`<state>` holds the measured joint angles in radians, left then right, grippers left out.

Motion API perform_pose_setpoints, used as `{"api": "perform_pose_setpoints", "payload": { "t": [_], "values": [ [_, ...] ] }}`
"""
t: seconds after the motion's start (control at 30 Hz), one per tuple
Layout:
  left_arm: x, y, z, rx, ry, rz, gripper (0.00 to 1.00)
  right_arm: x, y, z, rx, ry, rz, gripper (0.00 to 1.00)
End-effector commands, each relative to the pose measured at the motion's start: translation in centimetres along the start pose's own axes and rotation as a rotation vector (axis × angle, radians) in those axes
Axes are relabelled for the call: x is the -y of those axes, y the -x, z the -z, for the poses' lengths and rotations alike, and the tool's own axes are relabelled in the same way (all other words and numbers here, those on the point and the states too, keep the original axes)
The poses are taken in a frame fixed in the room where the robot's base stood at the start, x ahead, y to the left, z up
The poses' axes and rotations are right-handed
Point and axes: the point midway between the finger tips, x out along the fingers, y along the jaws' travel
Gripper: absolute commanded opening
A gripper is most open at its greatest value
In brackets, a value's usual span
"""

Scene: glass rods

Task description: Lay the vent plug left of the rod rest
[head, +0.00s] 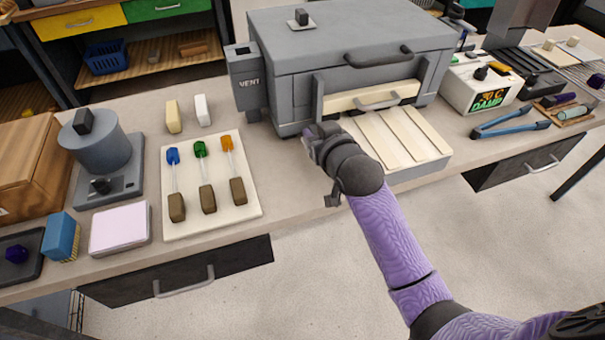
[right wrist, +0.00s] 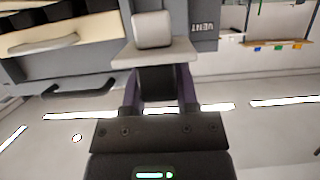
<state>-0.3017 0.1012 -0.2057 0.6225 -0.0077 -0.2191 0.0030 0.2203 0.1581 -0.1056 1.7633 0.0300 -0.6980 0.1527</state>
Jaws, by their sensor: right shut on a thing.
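My right gripper (head: 310,140) is in front of the kiln's lower left front corner, above the bench edge. In the right wrist view, its fingers (right wrist: 158,78) are shut on the dark grip of the vent plug, which has a grey plate (right wrist: 153,56) and a pale block (right wrist: 153,29) beyond it. In the head view the plug is hidden behind the gripper. The cream board (head: 245,196), apparently the rod rest, lies flat on the bench left of my gripper, bearing three rods with blue, green and orange ends and brown handles. My left gripper is out of view.
The grey kiln (head: 360,60) has a VENT box (head: 247,80) on its left and a slatted ledge (head: 437,165) in front. Left of the board stand a grey pot on a stand (head: 95,145), a pale pad (head: 119,228) and a blue brush (head: 60,236). Little bench shows between.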

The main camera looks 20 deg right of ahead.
Motion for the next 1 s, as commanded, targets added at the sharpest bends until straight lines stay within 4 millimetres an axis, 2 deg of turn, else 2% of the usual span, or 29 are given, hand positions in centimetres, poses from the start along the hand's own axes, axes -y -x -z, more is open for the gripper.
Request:
{"api": "perform_pose_setpoints", "payload": {
  "t": [0.03,0.1,0.27,0.43,0.73,0.77,0.9,0.93,1.0],
  "values": [
    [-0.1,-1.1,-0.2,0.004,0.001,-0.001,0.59,0.1,-0.7,-1.9,0.007,-0.002,-0.002,0.00],
    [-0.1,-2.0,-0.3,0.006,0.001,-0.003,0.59,0.1,-1.3,-3.8,0.009,-0.003,-0.002,0.00],
    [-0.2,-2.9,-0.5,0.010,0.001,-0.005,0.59,0.1,-2.1,-5.9,0.007,-0.002,-0.002,0.00],
    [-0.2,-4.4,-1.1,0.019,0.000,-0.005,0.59,0.1,-3.1,-8.9,0.008,-0.002,-0.002,0.00],
    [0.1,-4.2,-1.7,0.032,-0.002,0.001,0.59,0.0,-3.2,-8.9,0.004,-0.002,-0.002,0.00],
    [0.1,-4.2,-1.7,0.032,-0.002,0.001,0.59,0.0,-3.2,-8.9,0.005,-0.002,-0.002,0.40],
    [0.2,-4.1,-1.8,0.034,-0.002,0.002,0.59,0.0,-3.1,-8.9,0.004,-0.002,-0.002,0.69],
    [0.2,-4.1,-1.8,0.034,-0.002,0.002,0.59,0.0,-3.1,-8.9,0.004,-0.002,-0.002,0.73],
    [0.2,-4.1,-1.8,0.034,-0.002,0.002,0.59,0.0,-3.1,-8.8,0.004,-0.002,-0.002,0.73]
  ]
}}
